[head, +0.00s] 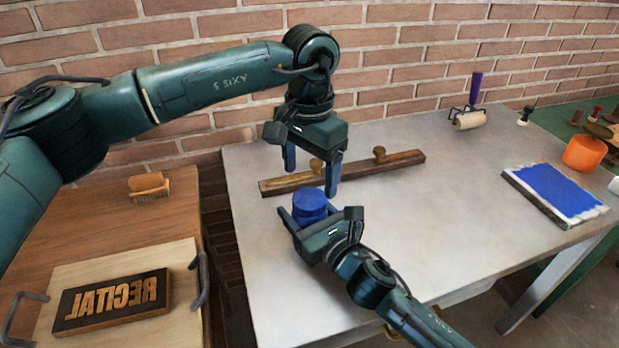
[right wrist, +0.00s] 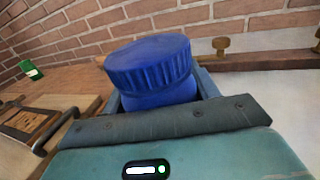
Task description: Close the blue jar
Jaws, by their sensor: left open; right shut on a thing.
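The blue jar (head: 311,213) stands upright near the left side of the grey table (head: 420,240). A ribbed blue lid (right wrist: 150,60) sits on top of the jar body (right wrist: 160,97) in the right wrist view and looks slightly tilted; I cannot tell whether it is screwed down. The lid also shows in the head view (head: 309,198). My right gripper (head: 312,216) is shut on the jar body from the near side, hiding its lower part. My left gripper (head: 312,175) is open and empty, pointing down just above and behind the lid.
A roller (head: 469,119), a blue ink slab (head: 555,192) and an orange cup (head: 583,153) are to the right. A RECITAL block (head: 112,302) and a brush (head: 148,187) are at left. The table's middle is clear.

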